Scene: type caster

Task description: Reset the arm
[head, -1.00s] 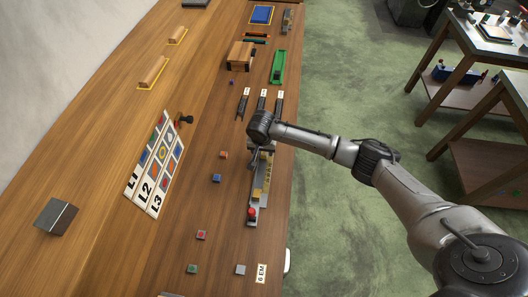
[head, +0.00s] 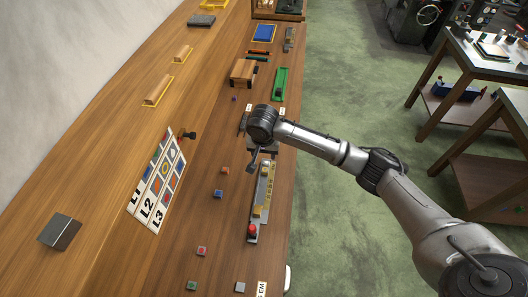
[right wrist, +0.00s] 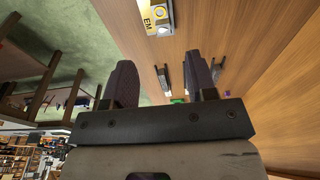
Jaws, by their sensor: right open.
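My right arm (head: 330,150) reaches in from the right over the bench. My right gripper (head: 255,163) hangs beside the far end of a grey and yellow casting device with a red knob (head: 262,200), apparently above the bench. In the right wrist view its two fingers (right wrist: 162,82) stand wide apart with nothing between them. Part of a yellow and grey piece marked EM (right wrist: 156,18) shows ahead of the fingers there. My left gripper is out of view.
Small coloured cubes, such as a blue one (head: 218,194), lie left of the device. A tilted card board L1 to L3 (head: 158,182) stands further left. A green tray (head: 281,84) and a wooden block (head: 244,72) lie beyond. Open floor (head: 345,80) is to the right.

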